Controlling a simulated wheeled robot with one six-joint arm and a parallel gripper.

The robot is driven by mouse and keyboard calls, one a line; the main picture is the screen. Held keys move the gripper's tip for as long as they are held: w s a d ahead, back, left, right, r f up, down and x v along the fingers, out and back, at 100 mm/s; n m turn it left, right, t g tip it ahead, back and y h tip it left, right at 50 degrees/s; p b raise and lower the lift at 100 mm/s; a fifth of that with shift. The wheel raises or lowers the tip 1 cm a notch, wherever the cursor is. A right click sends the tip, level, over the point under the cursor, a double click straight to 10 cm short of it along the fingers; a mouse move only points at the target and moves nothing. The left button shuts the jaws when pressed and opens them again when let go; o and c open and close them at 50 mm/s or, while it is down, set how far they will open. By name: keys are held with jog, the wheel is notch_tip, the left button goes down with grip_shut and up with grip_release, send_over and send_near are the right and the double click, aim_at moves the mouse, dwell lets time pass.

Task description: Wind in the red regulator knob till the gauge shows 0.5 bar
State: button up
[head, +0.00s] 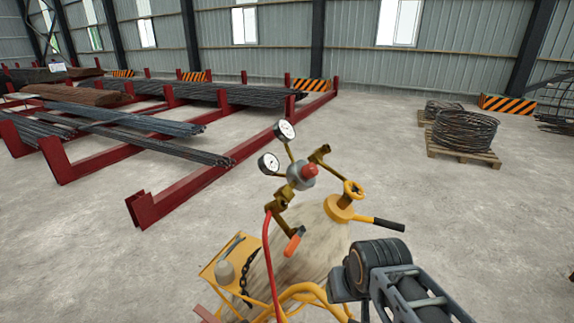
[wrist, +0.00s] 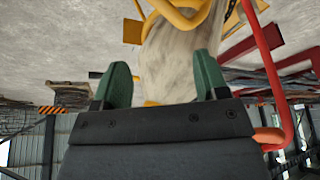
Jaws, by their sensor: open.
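The red regulator knob (head: 310,169) sits on the grey round regulator body (head: 299,177) on top of a gas cylinder (head: 312,240) in the head view. Two white dial gauges stand on brass stems: an upper gauge (head: 285,130) and a lower left gauge (head: 268,163). Their needles are too small to read. In the wrist view my gripper (wrist: 162,60) is open, its two green fingers apart. The beige cylinder side (wrist: 170,65) shows beyond the gap, with nothing held. I cannot make out the knob there.
A red hose (head: 267,255) hangs left, beside an orange handle (head: 294,242) and a yellow tool tray (head: 228,258).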

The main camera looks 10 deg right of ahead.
jog(key=w+d+f+m, duration=0.1)
jog(key=d+f, duration=0.1)
jog(key=d, duration=0.1)
jog(key=n+t+y+b, duration=0.45)
jog(key=n+y, duration=0.35)
jog(key=y, duration=0.2)
send_near(314, 168)
jog(key=shift+t, duration=0.25)
jog(key=p+x, duration=0.4)
jog(key=x, duration=0.5)
jog(key=shift+w+a+f+p, duration=0.1)
jog(key=shift+a+f+p, duration=0.2)
